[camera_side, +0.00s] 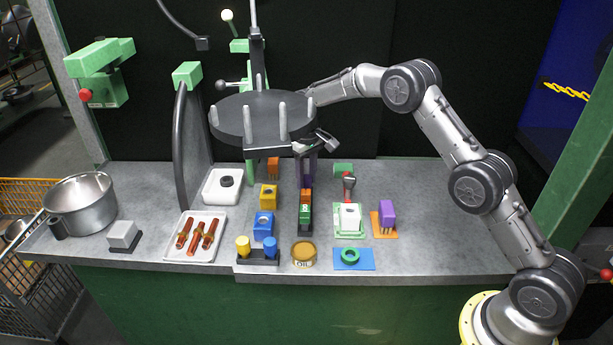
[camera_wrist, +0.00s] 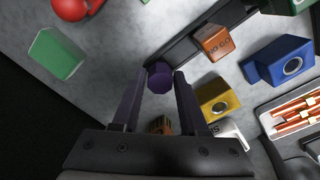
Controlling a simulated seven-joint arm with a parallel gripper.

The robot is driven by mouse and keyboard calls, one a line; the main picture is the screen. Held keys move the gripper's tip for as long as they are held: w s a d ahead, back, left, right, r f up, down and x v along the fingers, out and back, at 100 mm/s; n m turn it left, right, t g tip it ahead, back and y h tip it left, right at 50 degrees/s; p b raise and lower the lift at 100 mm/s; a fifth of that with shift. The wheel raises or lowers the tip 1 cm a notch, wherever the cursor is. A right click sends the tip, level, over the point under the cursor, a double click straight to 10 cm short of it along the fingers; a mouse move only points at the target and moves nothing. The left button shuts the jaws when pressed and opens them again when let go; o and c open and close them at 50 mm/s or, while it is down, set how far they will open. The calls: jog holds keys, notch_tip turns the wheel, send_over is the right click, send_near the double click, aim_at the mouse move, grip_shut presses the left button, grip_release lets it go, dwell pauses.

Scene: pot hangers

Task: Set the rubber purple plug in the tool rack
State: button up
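The purple plug (camera_wrist: 158,77) is eight-sided at its top and shows between my fingertips in the wrist view. It appears to stand at the end of the long black tool rack (camera_wrist: 195,35). In the side view a purple piece (camera_side: 308,182) shows at the far end of the rack, behind an orange block (camera_side: 306,195) and a green block (camera_side: 304,213). My gripper (camera_wrist: 159,73) points down over that end. Its fingers are apart, with a small gap showing on each side of the plug. The plug's lower part is hidden.
Yellow (camera_side: 268,197) and blue (camera_side: 263,226) blocks stand left of the rack. A white block on a green base (camera_side: 349,217) and a purple pronged block (camera_side: 387,212) on an orange mat stand to the right. A tray of red-brown parts (camera_side: 203,254) lies front left.

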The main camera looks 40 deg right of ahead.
aim_at(306, 177)
jog(key=shift+o, duration=1.3)
jog(key=shift+r, duration=0.1)
notch_tip(306, 177, up, 11)
jog(key=s+a+r+t, duration=0.1)
jog(key=s+a+r, duration=0.1)
jog(key=s+r, duration=0.8)
jog(key=s+a+r+t, duration=0.1)
jog(key=s+r+t, duration=0.1)
jog(key=s, duration=0.9)
jog(key=s+a+r+t, duration=0.1)
jog(key=s+r, duration=0.2)
jog(key=s, duration=0.7)
jog(key=s+f+t, duration=0.1)
jog(key=s+f, duration=0.4)
jog(key=s, duration=0.5)
jog(key=shift+f+t, duration=0.3)
jog(key=shift+a, duration=0.1)
